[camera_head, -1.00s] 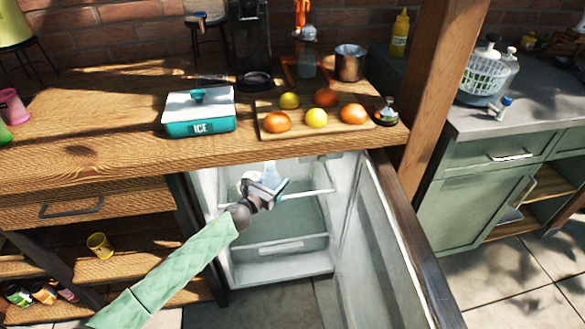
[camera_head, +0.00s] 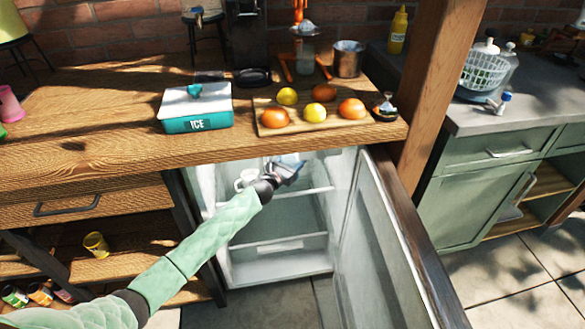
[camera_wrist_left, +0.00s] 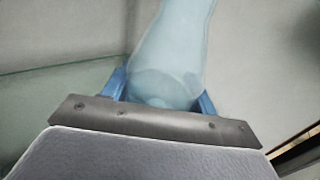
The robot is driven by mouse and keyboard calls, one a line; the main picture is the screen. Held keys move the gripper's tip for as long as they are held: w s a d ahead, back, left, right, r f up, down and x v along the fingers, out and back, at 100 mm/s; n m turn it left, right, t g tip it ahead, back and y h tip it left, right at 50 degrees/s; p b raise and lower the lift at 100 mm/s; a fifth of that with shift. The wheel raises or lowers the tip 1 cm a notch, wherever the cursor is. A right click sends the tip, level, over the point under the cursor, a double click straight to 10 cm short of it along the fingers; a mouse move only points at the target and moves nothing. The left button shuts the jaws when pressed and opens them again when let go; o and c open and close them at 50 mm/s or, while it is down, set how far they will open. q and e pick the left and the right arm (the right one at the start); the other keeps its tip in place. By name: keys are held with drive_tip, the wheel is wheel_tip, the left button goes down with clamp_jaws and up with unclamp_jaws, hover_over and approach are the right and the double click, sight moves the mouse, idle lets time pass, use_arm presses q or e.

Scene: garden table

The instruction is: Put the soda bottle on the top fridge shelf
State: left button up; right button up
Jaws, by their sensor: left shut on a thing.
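My left gripper (camera_head: 288,168) reaches into the upper part of the open fridge, just under the tabletop edge. It is shut on the soda bottle, a pale blue translucent bottle (camera_wrist_left: 175,50) seen between the blue fingers in the left wrist view. In the head view the bottle is mostly hidden by the gripper and the tabletop. The top fridge shelf (camera_head: 317,190) has its front edge just below the gripper. I cannot tell whether the bottle touches the shelf. My right gripper is out of view.
A white cup-like thing (camera_head: 245,179) is in the fridge left of the gripper. The fridge door (camera_head: 385,235) stands open at the right. The wooden tabletop (camera_head: 90,130) overhangs the fridge, with an ice box (camera_head: 197,110) and a fruit board (camera_head: 342,126) on it.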

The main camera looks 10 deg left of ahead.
sight(293, 166)
use_arm(q)
wheel_tip(293, 166, down, 3)
drive_tip(key=shift+r+b, duration=0.1)
drive_tip(key=shift+b, duration=0.9)
drive_tip(key=shift+f, duration=0.2)
